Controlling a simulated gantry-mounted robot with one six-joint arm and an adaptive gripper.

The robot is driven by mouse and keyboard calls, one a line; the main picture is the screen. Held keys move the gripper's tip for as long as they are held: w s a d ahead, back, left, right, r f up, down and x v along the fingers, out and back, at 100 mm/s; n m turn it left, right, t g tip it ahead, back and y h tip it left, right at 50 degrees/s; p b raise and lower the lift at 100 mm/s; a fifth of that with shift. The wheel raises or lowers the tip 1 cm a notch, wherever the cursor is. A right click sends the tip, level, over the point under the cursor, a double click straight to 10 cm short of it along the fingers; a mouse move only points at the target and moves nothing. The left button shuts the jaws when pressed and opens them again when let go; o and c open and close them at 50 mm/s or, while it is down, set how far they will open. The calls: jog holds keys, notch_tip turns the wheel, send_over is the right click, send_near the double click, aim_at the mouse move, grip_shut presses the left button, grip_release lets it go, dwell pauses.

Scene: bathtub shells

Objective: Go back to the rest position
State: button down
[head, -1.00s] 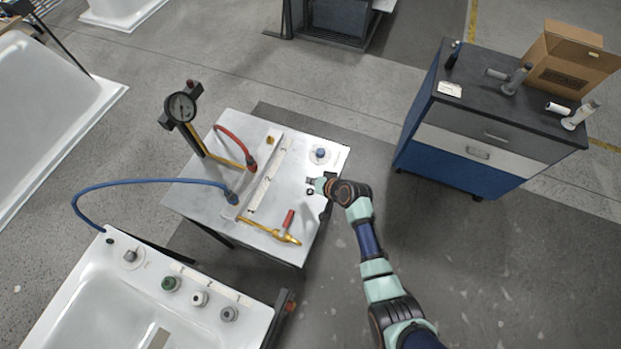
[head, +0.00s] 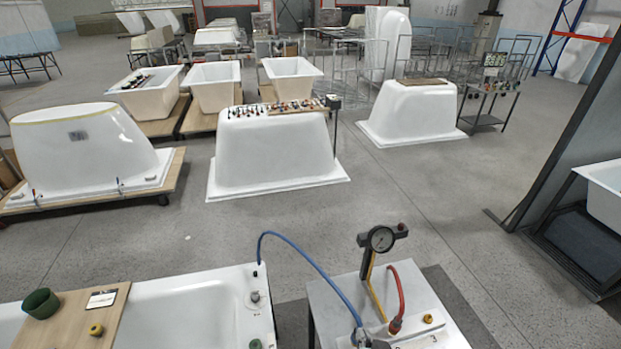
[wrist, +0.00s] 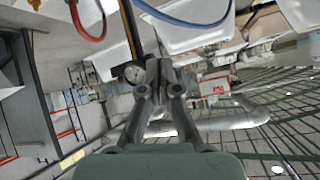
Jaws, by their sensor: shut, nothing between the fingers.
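My gripper (wrist: 158,66) shows in the wrist view, with its two fingers drawn together and nothing between them. It is in the air and touches nothing that I can see. Behind the fingers are the gauge (wrist: 134,74), the red hose (wrist: 88,32) and the blue hose (wrist: 185,18). The wrist view is steeply tilted, with roof beams at lower right. In the head view I cannot make out my arm or gripper.
The work table (head: 330,303) with the gauge stand (head: 381,240) is at the bottom of the head view. Left of it is a tub (head: 190,300) bearing a wooden board (head: 70,318). Upturned tub shells (head: 272,150) stand on the floor behind. Open floor (head: 400,215) lies between.

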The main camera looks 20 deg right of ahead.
jog(key=s+a+r+n+t+y+p, duration=0.1)
jog(key=s+a+r+n+p, duration=0.1)
jog(key=a+r, duration=0.8)
jog(key=s+a+r+n+t+y+p, duration=0.1)
jog(key=s+a+r+n, duration=0.1)
jog(key=a+r, duration=0.8)
jog(key=shift+s+a+r+n+t+p, duration=0.15)
jog(key=shift+s+r+n+t+p, duration=0.25)
jog(key=shift+n, duration=0.4)
jog(key=shift+w, duration=0.1)
